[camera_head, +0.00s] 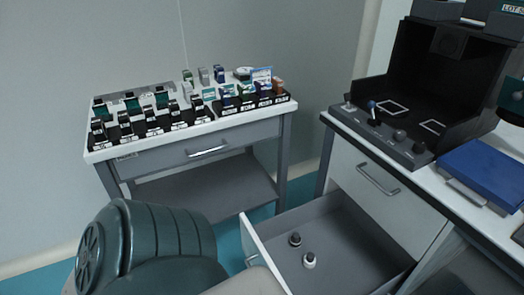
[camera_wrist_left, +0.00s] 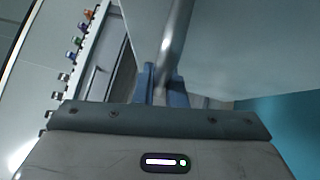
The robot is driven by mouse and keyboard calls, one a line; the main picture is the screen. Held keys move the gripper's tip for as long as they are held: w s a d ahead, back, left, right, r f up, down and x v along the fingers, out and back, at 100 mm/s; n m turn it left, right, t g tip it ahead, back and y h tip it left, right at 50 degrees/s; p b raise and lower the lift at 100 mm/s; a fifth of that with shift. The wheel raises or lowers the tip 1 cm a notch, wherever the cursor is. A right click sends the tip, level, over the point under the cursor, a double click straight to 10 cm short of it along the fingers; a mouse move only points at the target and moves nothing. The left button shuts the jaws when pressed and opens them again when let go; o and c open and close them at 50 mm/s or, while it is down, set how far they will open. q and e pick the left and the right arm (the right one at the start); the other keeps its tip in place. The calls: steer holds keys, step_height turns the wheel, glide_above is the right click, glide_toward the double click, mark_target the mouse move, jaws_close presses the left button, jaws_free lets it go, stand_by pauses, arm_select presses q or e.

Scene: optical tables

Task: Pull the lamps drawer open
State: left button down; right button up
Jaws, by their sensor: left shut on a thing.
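The lower drawer (camera_head: 330,228) under the right-hand table stands pulled out, its inside open to view. Two small dark-and-white pieces, possibly lamps (camera_head: 309,260), stand upright on its floor. In the left wrist view the blue fingers of my left gripper (camera_wrist_left: 162,88) are shut on a metal bar handle (camera_wrist_left: 175,45) in front of a pale drawer front (camera_wrist_left: 235,45). In the head view my left arm covers the lower left and the gripper's fingers are hidden. My right gripper is in neither view. No label is readable on the drawer.
A closed upper drawer (camera_head: 350,170) sits above the open one. The table on top holds a black open box (camera_head: 430,80) and a blue case (camera_head: 488,170). A second table (camera_head: 100,155) at the left carries several small items on black stands. Teal floor shows between the tables.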

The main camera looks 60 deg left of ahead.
arm_select(q)
steer(key=shift+s, duration=0.1)
steer(key=c, duration=1.5)
jaws_free()
